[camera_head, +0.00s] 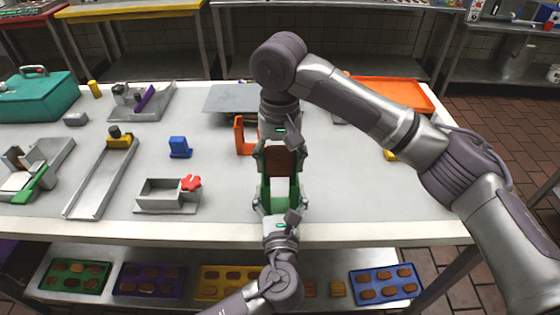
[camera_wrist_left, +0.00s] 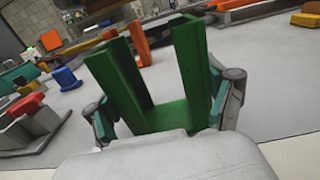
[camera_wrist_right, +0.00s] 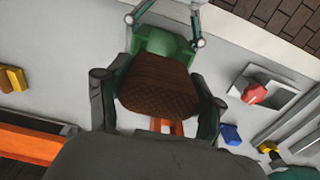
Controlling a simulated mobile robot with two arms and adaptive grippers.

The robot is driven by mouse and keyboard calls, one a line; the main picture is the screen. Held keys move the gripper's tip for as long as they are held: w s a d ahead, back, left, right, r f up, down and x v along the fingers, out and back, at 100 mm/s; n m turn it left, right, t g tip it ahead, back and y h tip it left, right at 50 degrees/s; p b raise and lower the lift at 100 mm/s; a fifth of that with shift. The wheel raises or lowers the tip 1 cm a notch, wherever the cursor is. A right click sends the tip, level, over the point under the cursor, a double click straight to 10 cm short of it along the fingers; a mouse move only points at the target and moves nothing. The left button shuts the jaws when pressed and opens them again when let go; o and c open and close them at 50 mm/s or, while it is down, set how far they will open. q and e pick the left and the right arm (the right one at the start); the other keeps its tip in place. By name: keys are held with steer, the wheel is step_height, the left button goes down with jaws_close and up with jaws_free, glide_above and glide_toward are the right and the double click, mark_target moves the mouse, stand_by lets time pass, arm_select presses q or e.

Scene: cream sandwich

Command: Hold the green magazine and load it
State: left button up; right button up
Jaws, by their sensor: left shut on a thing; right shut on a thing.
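The green magazine (camera_head: 266,190) is an open channel with two tall side walls. My left gripper (camera_head: 280,202) is shut on its lower part, with a finger on each side, above the table's front edge. In the left wrist view the magazine (camera_wrist_left: 184,117) looks empty between its walls. My right gripper (camera_head: 282,150) is shut on a brown patterned biscuit (camera_head: 281,161). The biscuit lies just beyond the magazine in the head view. In the right wrist view the biscuit (camera_wrist_right: 158,86) overlaps the magazine (camera_wrist_right: 163,42); contact between them cannot be told.
An orange bracket (camera_head: 245,136) stands behind the grippers. A blue block (camera_head: 179,147) and a grey box with a red knob (camera_head: 190,183) are to the left. An orange tray (camera_head: 400,92) is at the back right. Trays of biscuits sit on the lower shelf (camera_head: 330,262).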

mark_target(280, 151)
step_height(280, 151, up, 9)
steer(key=n, duration=0.4)
steer(key=shift+f+n, duration=0.2)
steer(key=shift+n, duration=0.1)
step_height(280, 151, down, 9)
steer(key=shift+r, duration=0.1)
steer(key=shift+f, duration=0.35)
steer(key=shift+f, duration=0.25)
steer(key=o, duration=1.1)
steer(key=shift+o, duration=0.2)
steer(key=shift+r, duration=0.1)
step_height(280, 151, up, 13)
steer(key=shift+r, duration=0.1)
